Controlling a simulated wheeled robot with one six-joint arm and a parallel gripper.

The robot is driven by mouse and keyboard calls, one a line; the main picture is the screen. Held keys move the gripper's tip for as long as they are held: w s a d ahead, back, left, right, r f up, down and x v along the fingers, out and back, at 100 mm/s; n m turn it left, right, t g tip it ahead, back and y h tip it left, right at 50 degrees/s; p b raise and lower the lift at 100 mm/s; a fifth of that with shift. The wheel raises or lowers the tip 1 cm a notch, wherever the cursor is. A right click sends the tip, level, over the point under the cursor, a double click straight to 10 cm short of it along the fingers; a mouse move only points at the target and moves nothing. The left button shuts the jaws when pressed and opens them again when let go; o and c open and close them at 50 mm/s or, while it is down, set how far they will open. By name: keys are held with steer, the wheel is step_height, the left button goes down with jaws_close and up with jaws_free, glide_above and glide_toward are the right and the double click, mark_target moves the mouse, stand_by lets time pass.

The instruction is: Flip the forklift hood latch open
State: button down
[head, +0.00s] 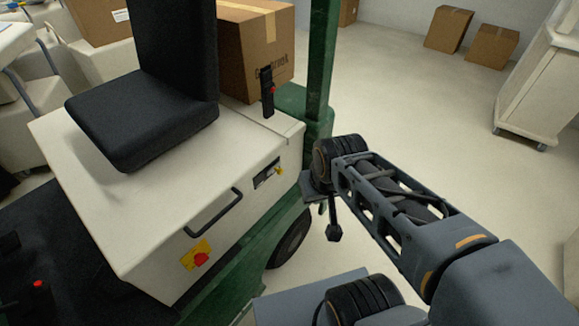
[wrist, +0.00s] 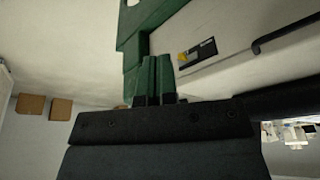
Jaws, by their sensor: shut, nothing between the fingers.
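The forklift hood (head: 215,210) is the cream box under the black seat. On its side is a dark recessed plate (head: 266,174) with a small yellow latch (head: 280,171) at its right end. My gripper (head: 334,232) hangs to the right of the hood, apart from the latch, and looks shut and empty. In the wrist view the shut fingers (wrist: 156,65) point towards the hood side (wrist: 230,40). The plate (wrist: 205,49) and yellow latch (wrist: 183,57) lie to the right of the fingertips. The latch's exact position is too small to tell.
A black handle (head: 213,212) and a red knob on a yellow plate (head: 198,255) are on the hood side. A green mast post (head: 320,65) rises behind. A cardboard box (head: 255,50) stands beyond the seat. Open floor (head: 420,110) lies to the right.

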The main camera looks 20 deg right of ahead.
steer(key=w+f+m+g+y+b, duration=0.3)
steer(key=w+f+y+b, duration=0.55)
steer(key=w+b, duration=0.3)
steer(key=w+d+f+t+y+b, duration=0.2)
steer(key=w+d+y+b, duration=0.1)
steer(key=w+d, duration=0.2)
steer(key=w+d+f+t+y+b, duration=0.2)
steer(key=w+d+f+y+b, duration=0.1)
steer(key=d, duration=0.5)
steer(key=shift+w+d+f+t+y+b, duration=0.15)
steer(key=shift+w+f+t+y+b, duration=0.15)
steer(key=shift+w+y+b, duration=0.6)
steer(key=shift+w+h, duration=0.25)
